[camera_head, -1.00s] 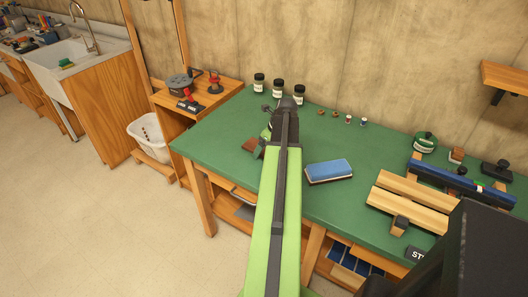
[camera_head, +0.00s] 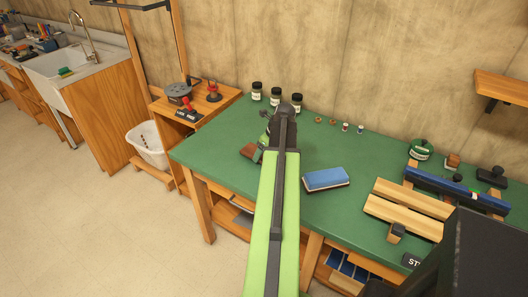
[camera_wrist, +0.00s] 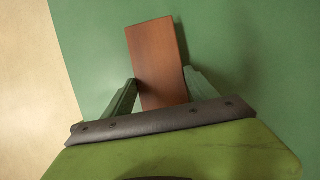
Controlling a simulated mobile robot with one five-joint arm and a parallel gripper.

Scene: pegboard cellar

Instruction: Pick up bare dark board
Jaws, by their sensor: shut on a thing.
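The bare dark board (camera_wrist: 158,62) is a reddish-brown rectangular block. In the wrist view it stands between the two fingers of my gripper (camera_wrist: 160,92), which is shut on it. In the head view a corner of the board (camera_head: 250,152) shows just left of my arm, over the left part of the green bench top (camera_head: 220,140). My arm hides most of my gripper (camera_head: 263,142) there. I cannot tell whether the board touches the bench.
A blue-topped block (camera_head: 326,179) lies right of my arm. Several jars (camera_head: 275,97) stand behind. A blue vise-like bar (camera_head: 455,188) and wooden slats (camera_head: 410,205) fill the right side. A side stand (camera_head: 195,105) adjoins the bench's left end. The bench's front middle is clear.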

